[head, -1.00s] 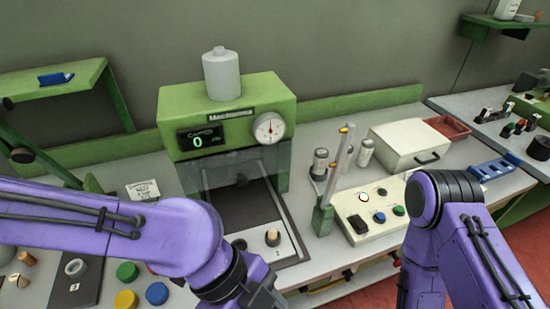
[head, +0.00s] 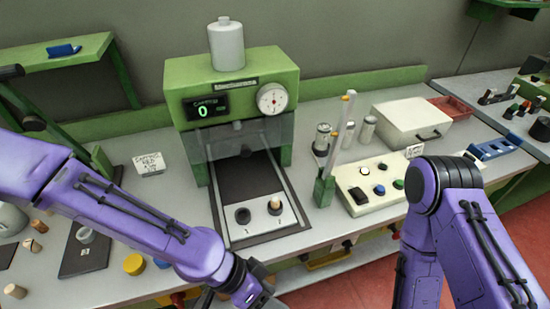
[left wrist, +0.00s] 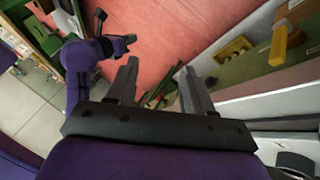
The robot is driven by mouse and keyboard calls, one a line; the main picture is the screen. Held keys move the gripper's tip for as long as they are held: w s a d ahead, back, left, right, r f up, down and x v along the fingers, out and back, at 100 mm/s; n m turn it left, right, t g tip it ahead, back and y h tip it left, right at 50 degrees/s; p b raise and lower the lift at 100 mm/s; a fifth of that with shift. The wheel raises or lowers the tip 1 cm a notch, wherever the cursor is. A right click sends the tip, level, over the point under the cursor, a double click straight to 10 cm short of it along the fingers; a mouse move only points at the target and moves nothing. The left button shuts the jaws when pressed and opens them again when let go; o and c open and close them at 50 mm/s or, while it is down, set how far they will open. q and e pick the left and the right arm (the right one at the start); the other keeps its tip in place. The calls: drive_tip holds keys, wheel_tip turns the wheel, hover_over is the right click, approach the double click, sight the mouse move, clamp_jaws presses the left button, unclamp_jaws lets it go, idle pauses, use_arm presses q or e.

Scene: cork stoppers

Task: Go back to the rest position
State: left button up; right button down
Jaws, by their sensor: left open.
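My left arm (head: 130,220) reaches in from the left across the front of the bench. My left gripper (left wrist: 160,82) shows in the left wrist view with its two fingers apart and nothing between them, over the red floor by the bench front. In the head view its end is near the bottom edge, in front of the green press. My right arm (head: 450,215) is bent at the right, beside the button panel; its gripper is out of the head view. A cork (head: 275,202) stands in the right seat of the press plate; the left seat (head: 243,215) looks dark and empty.
The green press (head: 235,100) has a counter reading 0. The button panel (head: 370,190) and a white box (head: 411,120) stand right of it. Loose corks (head: 39,226), a dark board (head: 85,257) and a yellow disc (head: 134,263) lie at left. The red floor (head: 365,290) in front is clear.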

use_arm(q)
drive_tip(key=a+f+n+t+y+b, duration=0.1)
drive_tip(key=a+f+n+y, duration=0.1)
drive_tip(key=a+f+n, duration=0.45)
drive_tip(key=a+f+n+t+y+b, duration=0.15)
drive_tip(key=a+f+n, duration=0.25)
drive_tip(key=f, duration=0.6)
drive_tip(key=s+a+f+n+t+y, duration=0.1)
drive_tip(key=s+a+f+n+y, duration=0.1)
drive_tip(key=a, duration=0.7)
drive_tip(key=s+a+f+n+t+y, duration=0.1)
drive_tip(key=s+a+f+n+y, duration=0.2)
drive_tip(key=a, duration=0.6)
drive_tip(key=shift+a+f+n+y, duration=0.4)
drive_tip(key=shift+f+n+y, duration=0.5)
drive_tip(key=shift+y, duration=0.25)
drive_tip(key=shift+s, duration=0.15)
